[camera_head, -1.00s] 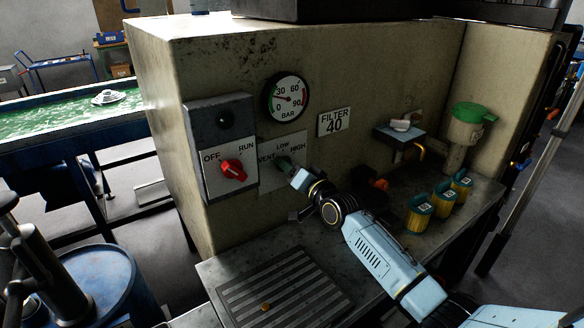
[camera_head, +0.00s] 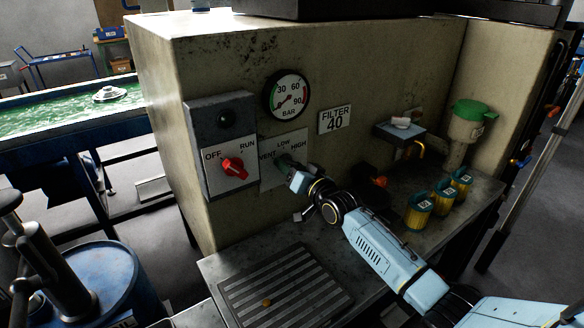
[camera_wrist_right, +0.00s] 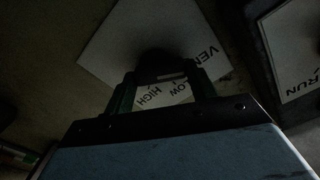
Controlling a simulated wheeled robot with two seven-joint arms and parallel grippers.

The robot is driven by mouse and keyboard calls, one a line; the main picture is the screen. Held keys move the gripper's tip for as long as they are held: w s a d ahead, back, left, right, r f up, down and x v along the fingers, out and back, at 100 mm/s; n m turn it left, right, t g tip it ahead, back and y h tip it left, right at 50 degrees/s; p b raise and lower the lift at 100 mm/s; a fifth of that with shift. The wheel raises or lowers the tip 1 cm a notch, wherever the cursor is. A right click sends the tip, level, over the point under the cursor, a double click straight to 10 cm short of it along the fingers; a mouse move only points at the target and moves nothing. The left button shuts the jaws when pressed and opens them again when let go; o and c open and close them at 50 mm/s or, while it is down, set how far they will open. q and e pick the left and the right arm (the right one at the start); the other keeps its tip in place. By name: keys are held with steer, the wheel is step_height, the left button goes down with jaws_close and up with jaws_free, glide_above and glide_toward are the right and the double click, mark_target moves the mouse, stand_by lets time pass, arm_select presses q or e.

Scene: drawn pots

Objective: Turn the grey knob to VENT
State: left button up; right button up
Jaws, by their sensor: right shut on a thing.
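The grey knob sits on a white plate marked VENT, LOW and HIGH (camera_head: 297,146) on the front of the beige cabinet. In the right wrist view the knob (camera_wrist_right: 160,62) is a dark round shape in front of the plate (camera_wrist_right: 118,45). My right gripper (camera_head: 284,162) is at the knob, shut on it, with one finger on each side in the wrist view (camera_wrist_right: 163,88). The gripper and shadow hide the knob's pointer, so I cannot tell its exact setting. The gauge (camera_head: 289,94) above has its needle at lower left, near 0. My left gripper is not in view.
A red knob (camera_head: 233,167) on the OFF/RUN panel (camera_head: 221,120) sits close left of my gripper. Several yellow canisters (camera_head: 419,211), a small shelf with a tap (camera_head: 400,131) and a green-lidded container (camera_head: 467,124) stand right. A slotted tray (camera_head: 285,290) lies below.

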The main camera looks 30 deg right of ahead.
steer(key=o, duration=1)
steer(key=s, duration=0.4)
steer(key=s+d, duration=0.1)
steer(key=s, duration=0.4)
steer(key=s+d+p, duration=0.1)
steer(key=s, duration=0.3)
steer(key=shift+s, duration=0.15)
